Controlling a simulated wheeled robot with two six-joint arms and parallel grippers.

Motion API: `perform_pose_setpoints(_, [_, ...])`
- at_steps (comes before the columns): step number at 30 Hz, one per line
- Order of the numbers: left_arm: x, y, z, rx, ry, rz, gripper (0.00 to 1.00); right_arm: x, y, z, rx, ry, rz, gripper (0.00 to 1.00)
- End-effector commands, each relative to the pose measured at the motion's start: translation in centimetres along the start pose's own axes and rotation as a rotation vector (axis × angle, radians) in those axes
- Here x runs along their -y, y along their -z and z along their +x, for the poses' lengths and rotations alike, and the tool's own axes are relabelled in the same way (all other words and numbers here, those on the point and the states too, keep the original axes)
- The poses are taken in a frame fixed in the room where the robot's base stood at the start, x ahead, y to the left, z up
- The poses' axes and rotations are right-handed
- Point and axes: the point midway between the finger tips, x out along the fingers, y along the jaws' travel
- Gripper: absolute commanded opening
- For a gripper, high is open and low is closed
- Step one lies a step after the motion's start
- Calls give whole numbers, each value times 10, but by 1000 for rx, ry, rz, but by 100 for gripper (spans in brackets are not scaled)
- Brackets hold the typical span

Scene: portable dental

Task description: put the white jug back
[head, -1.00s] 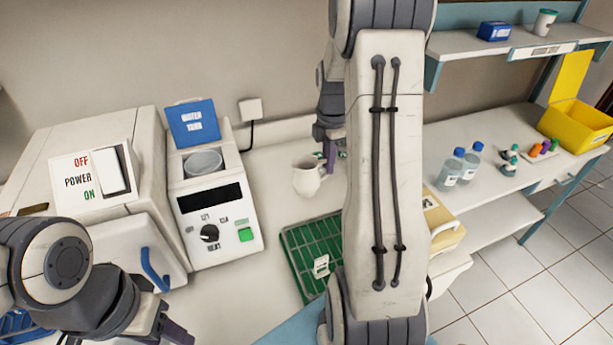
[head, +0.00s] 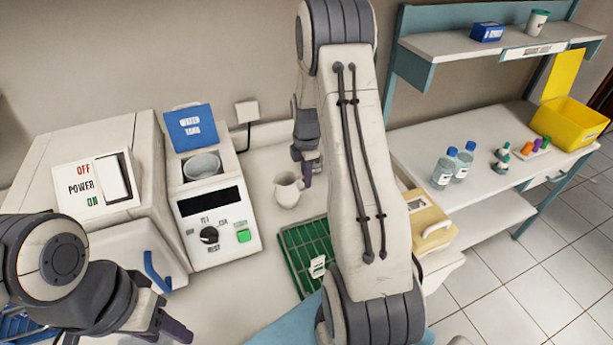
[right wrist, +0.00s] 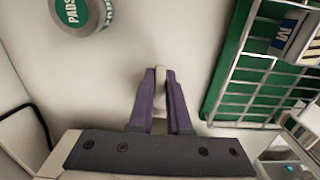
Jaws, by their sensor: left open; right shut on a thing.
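The white jug (head: 287,190) is upright at or just above the counter, right of the machine with the blue lid; I cannot tell if it touches. My right gripper (head: 306,172) is at the jug's right side, shut on it. In the right wrist view my purple fingers (right wrist: 160,100) close on a slim pale piece, seemingly the jug's handle; the jug's body is not clearly visible there. My left gripper (head: 176,330) is open at the bottom left, away from the jug, partly cut off by the frame.
The machine (head: 215,220) has a raised blue lid (head: 191,128) and an open tank (head: 203,166). A green tray with a wire rack (head: 305,250) lies in front of the jug, partly behind my right arm. A round "PADS" container (right wrist: 82,14) shows in the right wrist view.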

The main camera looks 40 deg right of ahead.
Motion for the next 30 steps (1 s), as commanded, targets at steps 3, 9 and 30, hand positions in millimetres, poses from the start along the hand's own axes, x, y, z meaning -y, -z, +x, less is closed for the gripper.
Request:
perform_pose_setpoints(3, [0, 0, 2, 0, 0, 0, 50, 0, 0, 3, 0, -1, 0, 0])
perform_pose_setpoints(9, [0, 0, 2, 0, 0, 0, 50, 0, 0, 3, 0, 0, 0, 46])
perform_pose_setpoints(30, [1, -1, 13, 0, 0, 1, 50, -1, 0, -79, 1, -6, 0, 46])
